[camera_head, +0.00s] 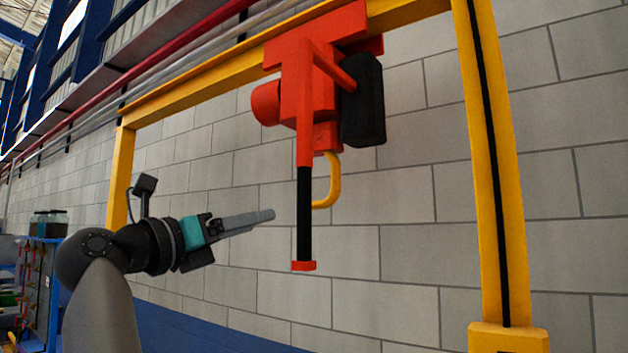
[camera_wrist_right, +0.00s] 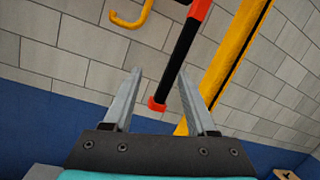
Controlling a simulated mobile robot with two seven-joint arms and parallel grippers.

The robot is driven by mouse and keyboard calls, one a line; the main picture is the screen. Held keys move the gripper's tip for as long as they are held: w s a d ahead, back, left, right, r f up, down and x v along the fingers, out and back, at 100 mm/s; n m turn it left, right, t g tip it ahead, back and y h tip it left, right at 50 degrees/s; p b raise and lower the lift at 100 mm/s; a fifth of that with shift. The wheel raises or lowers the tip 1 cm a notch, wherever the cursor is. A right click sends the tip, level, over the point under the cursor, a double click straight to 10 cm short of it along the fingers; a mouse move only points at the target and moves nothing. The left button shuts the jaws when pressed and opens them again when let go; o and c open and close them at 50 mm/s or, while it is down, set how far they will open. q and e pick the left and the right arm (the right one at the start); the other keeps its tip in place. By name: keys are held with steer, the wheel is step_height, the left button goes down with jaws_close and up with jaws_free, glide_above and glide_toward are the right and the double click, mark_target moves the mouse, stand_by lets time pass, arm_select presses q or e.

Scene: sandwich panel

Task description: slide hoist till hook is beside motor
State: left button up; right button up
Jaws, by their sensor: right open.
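The red hoist (camera_head: 300,85) hangs from the yellow overhead beam. Its yellow hook (camera_head: 331,188) hangs below the body and also shows at the top of the right wrist view (camera_wrist_right: 146,14). A black handle bar (camera_head: 304,210) with a red end cap (camera_head: 303,266) hangs down from the hoist. My right gripper (camera_head: 268,215) is open and empty, its fingers pointing at the bar from the left with a gap. In the right wrist view the bar (camera_wrist_right: 180,52) shows between the fingertips; its depth is unclear. I cannot make out a separate motor. My left gripper is out of view.
The yellow beam (camera_head: 200,83) rests on yellow posts at left (camera_head: 120,180) and right (camera_head: 497,180). A block wall with a blue lower band stands behind. A blue rack (camera_head: 40,290) is at far left. The air around the bar is clear.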

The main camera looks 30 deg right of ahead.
steer(key=s+r+m+y, duration=0.3)
steer(key=s+r, duration=0.2)
steer(key=r, duration=0.1)
steer(key=w+p+x, duration=0.1)
steer(key=p+x, duration=0.3)
steer(key=x, duration=1)
steer(key=shift+r, duration=0.2)
steer(key=shift+c, duration=0.3)
jaws_close()
stand_by(0.4)
